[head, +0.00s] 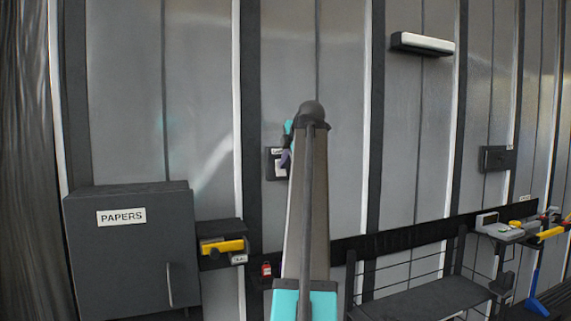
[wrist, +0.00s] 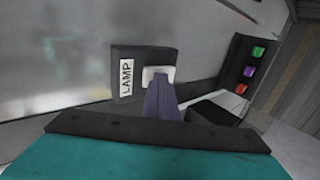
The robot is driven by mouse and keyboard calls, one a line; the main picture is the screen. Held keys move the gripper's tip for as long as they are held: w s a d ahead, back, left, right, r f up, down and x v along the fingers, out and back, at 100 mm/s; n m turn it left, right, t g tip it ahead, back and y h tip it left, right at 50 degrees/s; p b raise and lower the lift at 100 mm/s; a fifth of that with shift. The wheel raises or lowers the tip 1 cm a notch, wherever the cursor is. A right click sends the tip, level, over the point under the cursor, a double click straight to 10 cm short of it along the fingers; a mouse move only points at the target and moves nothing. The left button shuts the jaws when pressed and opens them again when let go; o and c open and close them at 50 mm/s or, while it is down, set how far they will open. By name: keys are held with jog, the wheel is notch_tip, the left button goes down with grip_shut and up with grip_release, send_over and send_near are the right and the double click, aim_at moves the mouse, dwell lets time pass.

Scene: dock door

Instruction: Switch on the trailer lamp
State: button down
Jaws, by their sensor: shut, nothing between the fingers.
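The lamp switch (wrist: 143,60) is a dark box on the grey wall with a LAMP label (wrist: 126,78) and a pale rocker (wrist: 158,72). In the head view the switch (head: 270,165) is partly hidden behind my arm. My gripper (wrist: 160,85) is shut and empty, its purple fingers pointing at the rocker and covering its lower part. I cannot tell whether they touch it. In the head view my gripper (head: 286,158) is mostly hidden by my arm. A lamp bar (head: 425,44) with a white face is high on the wall; I cannot tell if it is lit.
A box with green, purple and red buttons (wrist: 250,69) is right of the switch in the wrist view. A PAPERS cabinet (head: 130,250) and a shelf with a yellow tool (head: 222,246) stand left. A bench (head: 425,298) is at lower right.

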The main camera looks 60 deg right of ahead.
jog(key=v, duration=1.3)
jog(key=shift+s+a+f+b, duration=0.25)
jog(key=shift+s+b, duration=0.1)
jog(key=shift+b, duration=0.05)
